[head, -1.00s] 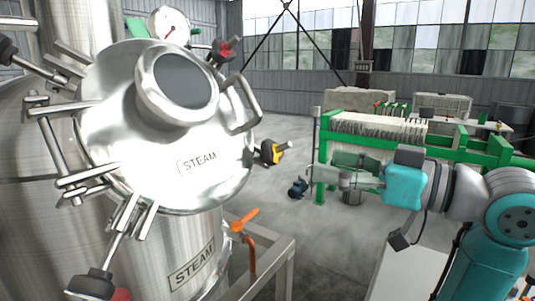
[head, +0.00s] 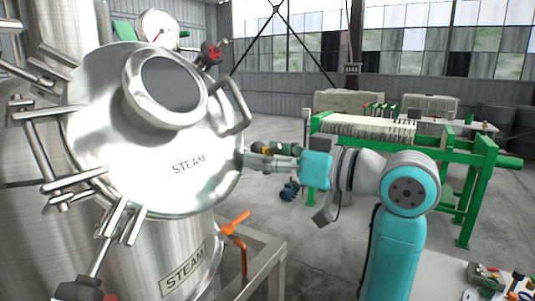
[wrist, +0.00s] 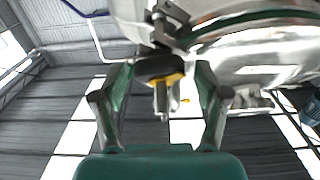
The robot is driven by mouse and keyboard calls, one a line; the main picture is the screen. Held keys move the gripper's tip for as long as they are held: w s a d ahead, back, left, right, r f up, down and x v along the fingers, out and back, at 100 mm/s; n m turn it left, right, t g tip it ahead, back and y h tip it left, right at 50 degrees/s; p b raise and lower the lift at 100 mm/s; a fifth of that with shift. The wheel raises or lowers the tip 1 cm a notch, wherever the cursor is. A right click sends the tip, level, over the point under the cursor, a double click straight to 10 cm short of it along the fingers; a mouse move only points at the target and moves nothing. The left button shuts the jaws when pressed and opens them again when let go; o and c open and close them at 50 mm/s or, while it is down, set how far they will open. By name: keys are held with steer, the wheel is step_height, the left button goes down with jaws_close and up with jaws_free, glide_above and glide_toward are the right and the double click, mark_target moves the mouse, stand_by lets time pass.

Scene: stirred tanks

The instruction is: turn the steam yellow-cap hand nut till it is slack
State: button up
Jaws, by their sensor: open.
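The STEAM tank (head: 190,245) has a round steel lid (head: 110,140) with a STEAM label. The steam yellow-cap hand nut (head: 262,147) sits at the lid's right edge, partly hidden behind my gripper (head: 252,161) in the head view. In the wrist view the nut (wrist: 162,68) shows a black body, a yellow band and a metal stud end pointing toward the camera. It lies between the two spread fingers of my gripper (wrist: 160,78), with gaps visible beside it. My gripper is open and empty.
A red-cap nut (head: 212,53) is at the lid's upper right, near a gauge (head: 159,29). An orange valve handle (head: 236,224) and metal frame (head: 270,256) stand below. A green filter press (head: 400,135) is behind my arm. A bench with small items (head: 500,285) is lower right.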

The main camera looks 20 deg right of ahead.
steer(key=c, duration=1.2)
steer(key=shift+o, duration=0.2)
steer(key=shift+n, duration=0.5)
steer(key=shift+w+n+g+y, duration=0.1)
steer(key=shift+n+g+y, duration=0.75)
steer(key=shift+n, duration=0.85)
steer(key=shift+n+g+y, duration=0.65)
steer(key=shift+n+g, duration=0.3)
steer(key=shift+n, duration=1.05)
steer(key=o, duration=1.2)
steer(key=shift+c, duration=0.2)
